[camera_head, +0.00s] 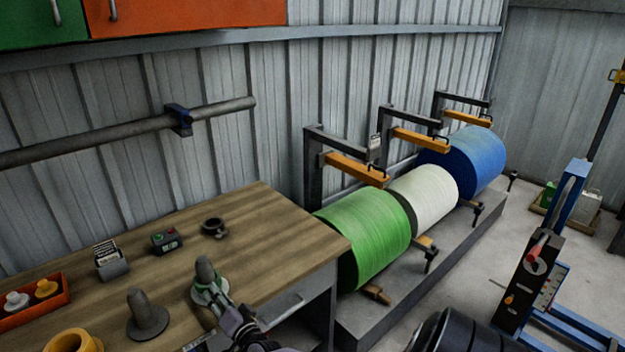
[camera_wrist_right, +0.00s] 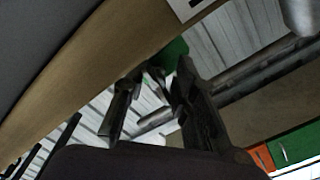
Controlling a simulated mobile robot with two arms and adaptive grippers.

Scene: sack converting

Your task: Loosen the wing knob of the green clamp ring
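The green clamp ring (camera_head: 203,297) sits around an upright grey post (camera_head: 205,272) on the wooden workbench, near its front edge. My right gripper (camera_head: 218,308) is at the ring's near right side and hides part of it. In the right wrist view, green (camera_wrist_right: 174,52) shows beyond the two fingertips (camera_wrist_right: 158,80). The fingers stand apart, with a small dark part, perhaps the wing knob (camera_wrist_right: 153,76), between their tips. Whether they touch it is hard to tell. My left gripper is not in view.
A second grey post (camera_head: 147,318) stands left of the ring on the bench (camera_head: 265,235). An orange tray (camera_head: 60,302), a yellow ring (camera_head: 72,341), a card holder (camera_head: 110,262) and a button box (camera_head: 166,241) are also there. Green, white and blue rolls (camera_head: 365,235) stand to the right.

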